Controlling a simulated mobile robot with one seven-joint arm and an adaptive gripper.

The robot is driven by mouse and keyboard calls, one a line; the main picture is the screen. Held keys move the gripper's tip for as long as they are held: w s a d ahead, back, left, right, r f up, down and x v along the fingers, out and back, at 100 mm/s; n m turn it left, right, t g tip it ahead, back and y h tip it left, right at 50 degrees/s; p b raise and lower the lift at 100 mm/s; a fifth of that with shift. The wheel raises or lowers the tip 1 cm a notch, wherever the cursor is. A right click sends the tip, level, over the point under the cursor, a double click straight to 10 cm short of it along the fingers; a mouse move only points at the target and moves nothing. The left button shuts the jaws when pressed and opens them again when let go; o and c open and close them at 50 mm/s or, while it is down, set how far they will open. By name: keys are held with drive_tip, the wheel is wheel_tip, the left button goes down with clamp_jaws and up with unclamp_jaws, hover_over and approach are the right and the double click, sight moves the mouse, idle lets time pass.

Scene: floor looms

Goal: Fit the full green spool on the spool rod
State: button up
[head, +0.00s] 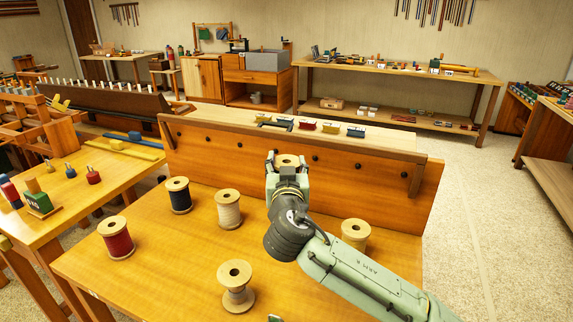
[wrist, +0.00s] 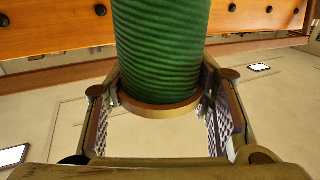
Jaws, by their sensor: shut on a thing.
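The green spool (wrist: 160,45) fills the upper middle of the wrist view, with green thread wound above a wooden flange. My gripper (wrist: 165,108) is shut on it, one finger on each side of the flange end. In the head view my gripper (head: 287,165) is raised in front of the upright wooden board (head: 230,150), and only the spool's pale wooden top (head: 288,159) shows between the fingers. Several short dark pegs (head: 358,166) stick out of the board. I cannot tell which part is the spool rod.
Small coloured blocks (head: 306,126) lie on the ledge behind the board.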

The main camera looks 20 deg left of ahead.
drive_tip(key=shift+s, duration=0.1)
drive_tip(key=shift+f+b, duration=1.4)
drive_tip(key=shift+f, duration=0.95)
drive_tip(key=shift+d+f, duration=0.1)
